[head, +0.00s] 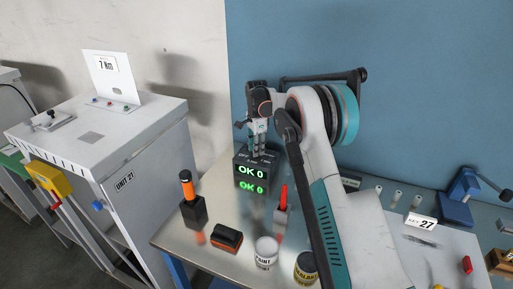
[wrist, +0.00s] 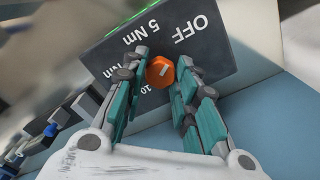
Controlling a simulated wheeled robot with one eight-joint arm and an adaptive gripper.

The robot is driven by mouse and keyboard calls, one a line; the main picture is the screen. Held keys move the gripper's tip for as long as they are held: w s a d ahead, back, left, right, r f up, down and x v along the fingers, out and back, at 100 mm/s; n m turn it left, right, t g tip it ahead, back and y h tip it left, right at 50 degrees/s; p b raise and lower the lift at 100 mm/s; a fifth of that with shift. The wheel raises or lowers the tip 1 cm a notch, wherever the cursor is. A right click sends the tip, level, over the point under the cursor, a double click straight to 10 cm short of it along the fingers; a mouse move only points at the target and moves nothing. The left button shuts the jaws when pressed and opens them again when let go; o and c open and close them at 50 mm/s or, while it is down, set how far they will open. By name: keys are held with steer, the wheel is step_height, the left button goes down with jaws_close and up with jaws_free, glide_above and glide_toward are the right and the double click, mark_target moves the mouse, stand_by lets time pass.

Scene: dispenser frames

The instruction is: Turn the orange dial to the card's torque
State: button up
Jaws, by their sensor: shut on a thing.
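The orange dial (wrist: 160,71) sits on the face of a dark box (wrist: 215,55) with white markings, OFF, 5 Nm and others partly hidden by my fingers. A short white line on the dial slants up and right, roughly toward OFF; I cannot tell its exact setting. My gripper (wrist: 163,66) is shut on the dial, a finger at each side. In the head view my gripper (head: 258,150) comes down on top of the box (head: 256,160), hiding the dial. The box's green display (head: 252,170) reads OK 0. The white card (head: 111,80) at the left reads 7 Nm.
The card stands on a grey cabinet (head: 155,155) marked UNIT 21. On the metal table (head: 190,232) are an orange-topped black holder (head: 192,205), an orange-and-black block (head: 227,238), a red-handled tool (head: 283,200), a white tin (head: 266,252) and a dark tin (head: 306,268).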

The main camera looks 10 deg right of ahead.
steer(key=n, duration=1.1)
steer(key=shift+n, duration=0.3)
steer(key=n, duration=0.6)
steer(key=shift+b, duration=0.3)
steer(key=n, duration=0.5)
steer(key=shift+n, duration=0.4)
steer(key=o, duration=1)
steer(key=shift+o, duration=0.2)
